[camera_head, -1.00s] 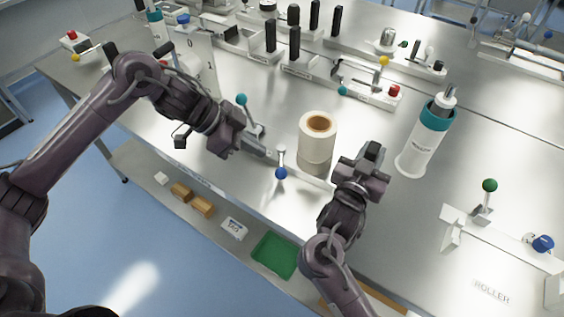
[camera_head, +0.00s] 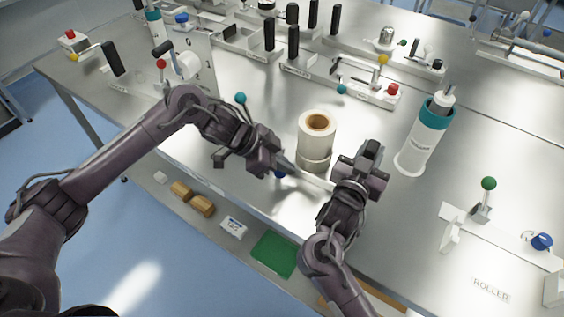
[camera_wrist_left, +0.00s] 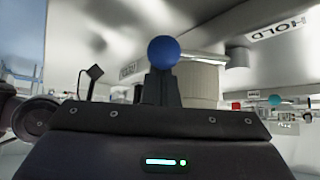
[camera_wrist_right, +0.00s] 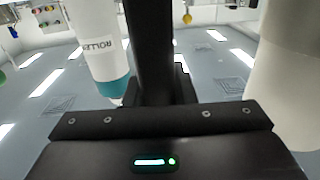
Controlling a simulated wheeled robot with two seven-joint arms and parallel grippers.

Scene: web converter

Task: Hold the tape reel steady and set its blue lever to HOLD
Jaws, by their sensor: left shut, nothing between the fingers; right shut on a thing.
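The tape reel (camera_head: 317,128), a pale roll with a brown core, stands upright near the bench's front edge. Its blue lever ball (camera_head: 279,174) is mostly hidden behind my left gripper (camera_head: 290,166). In the left wrist view the blue ball (camera_wrist_left: 163,52) shows just beyond my shut, empty left fingertips; I cannot tell whether they touch. The HOLD label (camera_wrist_left: 281,33) lies to its right, and another label (camera_wrist_left: 128,70) to its left is unreadable. My right gripper (camera_head: 371,153) is right of the reel, shut on a dark upright bar (camera_wrist_right: 150,40). The reel (camera_wrist_right: 292,90) fills that view's right side.
A white and teal roller cylinder (camera_head: 419,140) stands right of my right gripper. A small teal-ball lever (camera_head: 240,99) is behind my left wrist. A red-button unit (camera_head: 385,94) sits behind the reel. A green-ball lever (camera_head: 488,184) is at right.

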